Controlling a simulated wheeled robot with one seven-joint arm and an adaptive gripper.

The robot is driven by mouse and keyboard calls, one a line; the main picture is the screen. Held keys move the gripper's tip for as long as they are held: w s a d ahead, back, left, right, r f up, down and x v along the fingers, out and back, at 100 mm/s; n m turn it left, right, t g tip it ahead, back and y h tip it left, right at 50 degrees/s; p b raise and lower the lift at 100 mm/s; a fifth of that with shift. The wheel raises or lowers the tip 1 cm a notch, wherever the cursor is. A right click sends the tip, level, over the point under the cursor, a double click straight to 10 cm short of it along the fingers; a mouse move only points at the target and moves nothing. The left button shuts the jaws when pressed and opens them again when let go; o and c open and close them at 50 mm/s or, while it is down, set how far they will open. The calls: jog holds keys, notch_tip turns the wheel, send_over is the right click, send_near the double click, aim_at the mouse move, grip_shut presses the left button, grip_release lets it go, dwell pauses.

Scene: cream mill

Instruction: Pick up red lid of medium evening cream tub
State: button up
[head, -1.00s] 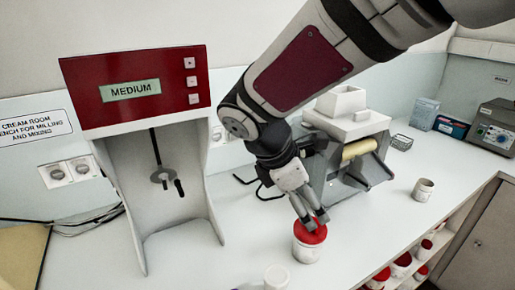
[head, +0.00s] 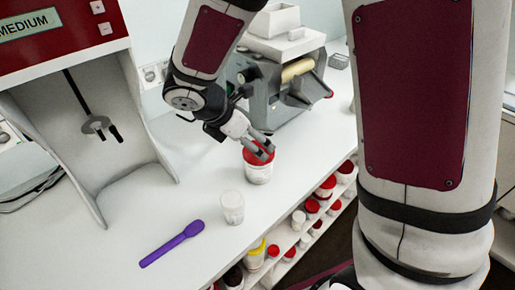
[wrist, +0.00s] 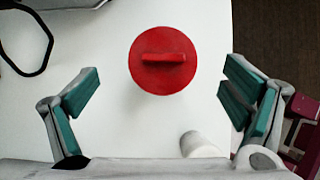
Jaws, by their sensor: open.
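The red lid (head: 256,153) sits on a white tub (head: 258,173) that stands on the bench in the head view. In the wrist view the round red lid (wrist: 150,78) shows from above, with a raised bar handle across its middle. My gripper (head: 265,149) is at the lid in the head view. In the wrist view my gripper (wrist: 158,100) is open, its teal-padded fingers spread wide to the left and right of the lid. Neither finger touches the lid in that view. The tub's body is hidden below the lid there.
A small white container (head: 232,207) stands in front of the tub, and a purple spatula (head: 172,243) lies to its left. The mixing machine (head: 95,120) stands at left and the roller mill (head: 283,75) behind. Shelves with several tubs (head: 315,207) lie below the bench edge.

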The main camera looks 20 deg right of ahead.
aim_at(258, 145)
jog(key=x, duration=0.5)
jog(key=shift+s+d+r, duration=0.1)
jog(key=shift+s+d, duration=0.05)
jog(key=shift+d, duration=0.1)
jog(key=shift+c, duration=0.5)
jog(key=c, duration=0.7)
